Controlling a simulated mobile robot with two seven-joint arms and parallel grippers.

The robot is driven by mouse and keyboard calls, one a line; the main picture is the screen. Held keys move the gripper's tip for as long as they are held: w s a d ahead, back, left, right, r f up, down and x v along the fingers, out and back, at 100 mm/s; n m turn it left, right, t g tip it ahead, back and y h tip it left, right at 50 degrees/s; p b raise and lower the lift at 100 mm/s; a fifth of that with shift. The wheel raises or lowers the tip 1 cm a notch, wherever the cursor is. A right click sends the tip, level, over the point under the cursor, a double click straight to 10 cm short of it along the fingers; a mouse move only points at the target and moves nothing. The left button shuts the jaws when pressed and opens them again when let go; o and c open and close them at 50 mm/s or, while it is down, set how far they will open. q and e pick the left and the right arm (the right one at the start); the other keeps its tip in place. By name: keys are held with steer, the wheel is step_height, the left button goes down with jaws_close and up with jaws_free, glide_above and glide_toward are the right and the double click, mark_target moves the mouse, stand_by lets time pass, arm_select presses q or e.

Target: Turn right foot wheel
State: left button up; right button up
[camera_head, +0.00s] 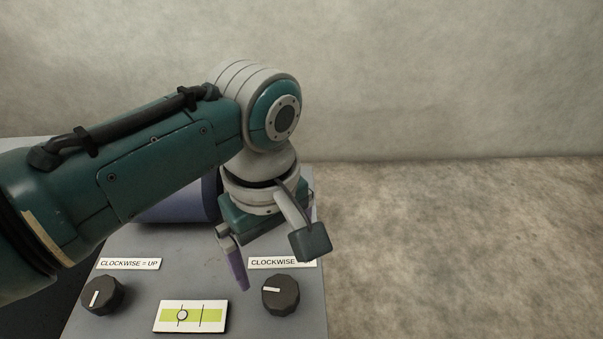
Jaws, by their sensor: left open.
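The right foot wheel is a dark, faceted knob (281,296) on the grey panel (245,318). Its white mark points left. My right gripper is not in view.
A blue-purple rounded body, perhaps the spool (178,210), stands behind my left arm and is mostly hidden by it. A "CLOCKWISE = UP" label (128,264) lies behind the left knob. The mottled surface (460,250) right of the panel is clear.

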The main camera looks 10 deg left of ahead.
mark_target(280, 291)
arm_select(q)
steer(key=shift+s+d+f+b, duration=0.1)
steer(key=shift+d+f+b, duration=0.1)
steer(key=shift+f+b, duration=0.3)
steer(key=shift+s+d+f+b, duration=0.1)
steer(key=shift+d+f+b, duration=0.15)
steer(key=shift+f, duration=0.3)
steer(key=f+b, duration=0.6)
steer(key=f, duration=0.1)
steer(key=shift+w+a+b, duration=0.1)
steer(key=shift+a+b, duration=0.1)
steer(key=shift+b, duration=0.1)
steer(key=shift+f+b, duration=0.3)
steer(key=shift+f, duration=0.05)
steer(key=shift+r, duration=0.1)
steer(key=shift+c, duration=0.3)
steer(key=c, duration=1.3)
